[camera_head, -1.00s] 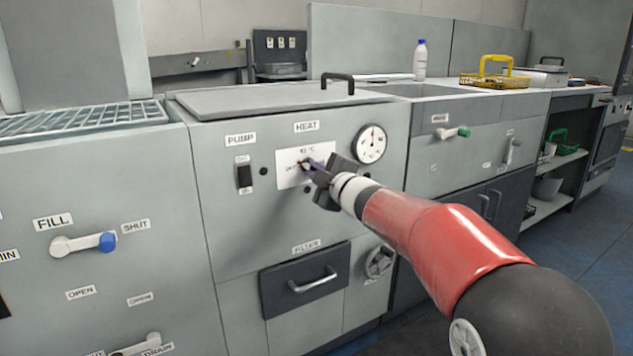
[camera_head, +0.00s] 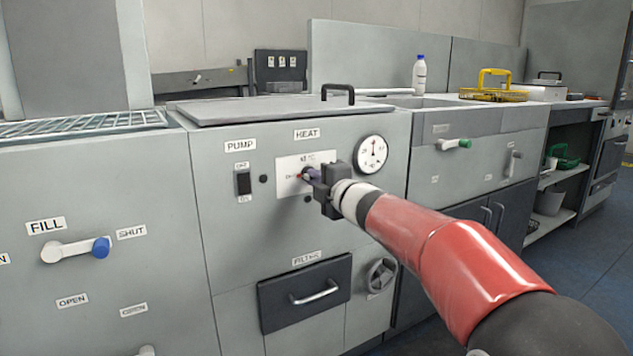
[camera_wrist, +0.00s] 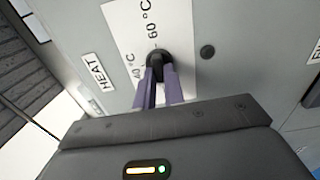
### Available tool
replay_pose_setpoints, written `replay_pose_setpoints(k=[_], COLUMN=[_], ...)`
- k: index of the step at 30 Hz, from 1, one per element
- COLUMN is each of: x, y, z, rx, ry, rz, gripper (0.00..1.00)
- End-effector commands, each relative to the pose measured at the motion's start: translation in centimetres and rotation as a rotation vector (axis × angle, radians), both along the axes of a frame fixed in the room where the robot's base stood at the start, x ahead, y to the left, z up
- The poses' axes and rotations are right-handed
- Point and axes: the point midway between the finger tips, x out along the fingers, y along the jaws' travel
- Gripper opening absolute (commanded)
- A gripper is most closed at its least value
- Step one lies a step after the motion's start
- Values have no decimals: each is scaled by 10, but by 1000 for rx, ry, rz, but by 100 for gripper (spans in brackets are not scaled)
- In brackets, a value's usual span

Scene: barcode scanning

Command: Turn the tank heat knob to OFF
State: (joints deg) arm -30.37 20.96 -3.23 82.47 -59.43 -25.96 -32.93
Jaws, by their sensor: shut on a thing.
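The tank heat knob (camera_wrist: 157,58) is small, dark and round, on a white dial plate (camera_head: 287,163) below the HEAT label (camera_head: 306,134) on the grey tank front. In the wrist view the plate shows 60 °C and a partly covered 40 °C mark. My gripper (camera_head: 309,175) is at the plate, with its two purple fingers closed on either side of the knob; they also show in the wrist view (camera_wrist: 158,76). In the head view the gripper hides most of the knob. The OFF mark and the knob's pointer cannot be read clearly.
A pump switch (camera_head: 243,183) is left of the plate, and a round gauge (camera_head: 371,153) is close to its upper right. A filter drawer (camera_head: 305,293) with a handle is below. A blue-tipped fill lever (camera_head: 75,249) sticks out at the left.

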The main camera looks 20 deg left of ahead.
Motion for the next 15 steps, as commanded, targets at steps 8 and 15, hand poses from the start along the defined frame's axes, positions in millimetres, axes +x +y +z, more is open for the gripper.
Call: replay_pose_setpoints(k=[8, 15], x=[0, 0], y=[0, 0], z=[-2, -1], rx=[-4, -2], ry=[0, 1], rz=[0, 0], gripper=[0, 33])
